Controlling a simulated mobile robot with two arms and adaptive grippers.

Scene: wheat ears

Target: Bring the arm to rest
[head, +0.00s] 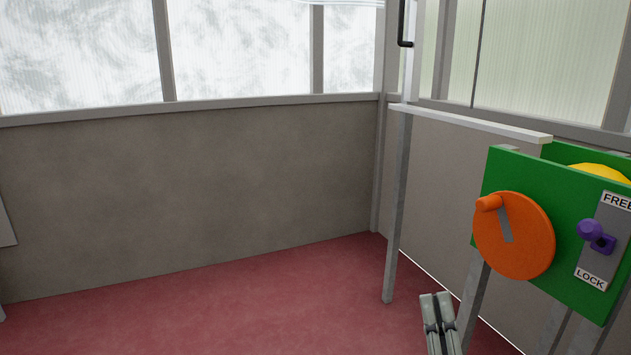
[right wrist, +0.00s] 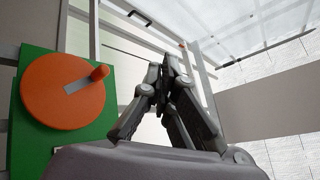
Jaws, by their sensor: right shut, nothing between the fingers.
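My right gripper (head: 438,312) is at the bottom of the head view, right of centre, pointing up with its fingers together and nothing between them. In the right wrist view the gripper (right wrist: 164,72) shows large, its fingertips meeting. It is apart from the green box (head: 560,262), to the left of and below the orange crank disc (head: 513,245) in the head view. My left gripper is not in view.
The orange disc has a knob (head: 488,203). A purple lever (head: 590,230) sits on a plate marked FREE and LOCK. The box stands on grey legs (head: 472,300). A grey post (head: 397,210) and white rail (head: 470,122) stand behind. The red floor (head: 240,310) at left is clear.

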